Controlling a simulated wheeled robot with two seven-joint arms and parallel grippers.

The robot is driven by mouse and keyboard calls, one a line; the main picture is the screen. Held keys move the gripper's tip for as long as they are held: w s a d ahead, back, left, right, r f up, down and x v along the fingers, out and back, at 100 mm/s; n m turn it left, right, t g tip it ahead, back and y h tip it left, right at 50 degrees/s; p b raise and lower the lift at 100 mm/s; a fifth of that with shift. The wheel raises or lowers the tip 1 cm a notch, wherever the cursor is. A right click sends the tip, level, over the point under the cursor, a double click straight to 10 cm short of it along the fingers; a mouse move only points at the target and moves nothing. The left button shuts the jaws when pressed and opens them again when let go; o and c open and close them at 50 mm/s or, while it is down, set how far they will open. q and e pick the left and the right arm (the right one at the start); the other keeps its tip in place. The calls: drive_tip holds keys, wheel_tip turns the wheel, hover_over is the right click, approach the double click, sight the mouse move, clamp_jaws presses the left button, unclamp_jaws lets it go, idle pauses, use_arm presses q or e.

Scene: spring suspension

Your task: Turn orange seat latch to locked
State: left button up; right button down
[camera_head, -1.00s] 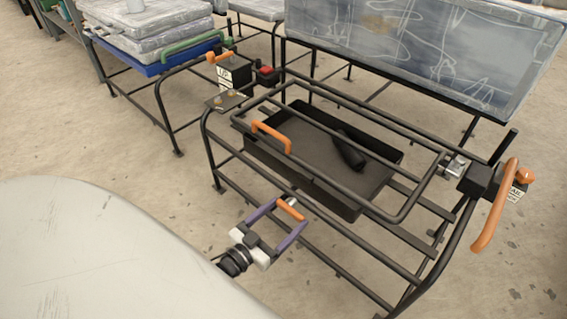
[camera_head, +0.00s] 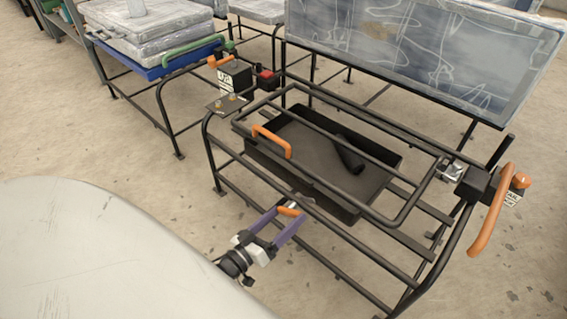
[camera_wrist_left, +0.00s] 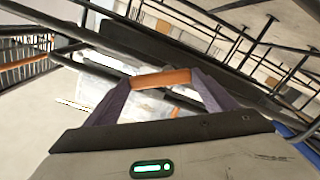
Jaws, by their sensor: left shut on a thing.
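The orange seat latch (camera_head: 289,211) sits at the front lower rail of the black tubular seat frame (camera_head: 330,225). My left gripper (camera_head: 286,213), with purple fingers, is shut on it, one finger at each end of the orange bar. In the left wrist view the orange latch bar (camera_wrist_left: 162,78) spans between the fingertips of my left gripper (camera_wrist_left: 160,84). The latch's pivot is mostly hidden behind the fingers and rail. My right gripper is not in view.
A large orange lever (camera_head: 490,212) stands at the right end. Wrapped seats (camera_head: 150,30) are at back left. Floor at lower right is clear.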

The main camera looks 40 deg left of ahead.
use_arm(q)
drive_tip(key=shift+n, duration=0.5)
drive_tip(key=n, duration=0.2)
drive_tip(key=shift+a+r+n, duration=0.15)
drive_tip(key=shift+n, duration=0.25)
drive_tip(key=n, duration=0.3)
drive_tip(key=shift+a+r, duration=0.1)
drive_tip(key=shift+a, duration=0.1)
drive_tip(key=n, duration=0.2)
drive_tip(key=shift+a+n, duration=0.15)
drive_tip(key=shift+n, duration=0.25)
drive_tip(key=shift+a+n+b, duration=0.1)
drive_tip(key=shift+n+b, duration=0.25)
drive_tip(key=shift+n, duration=0.65)
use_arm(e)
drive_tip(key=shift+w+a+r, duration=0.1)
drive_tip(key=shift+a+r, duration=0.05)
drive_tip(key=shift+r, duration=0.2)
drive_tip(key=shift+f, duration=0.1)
use_arm(q)
drive_tip(key=o, duration=1)
drive_tip(key=shift+r, duration=0.1)
drive_tip(key=shift+o, duration=0.2)
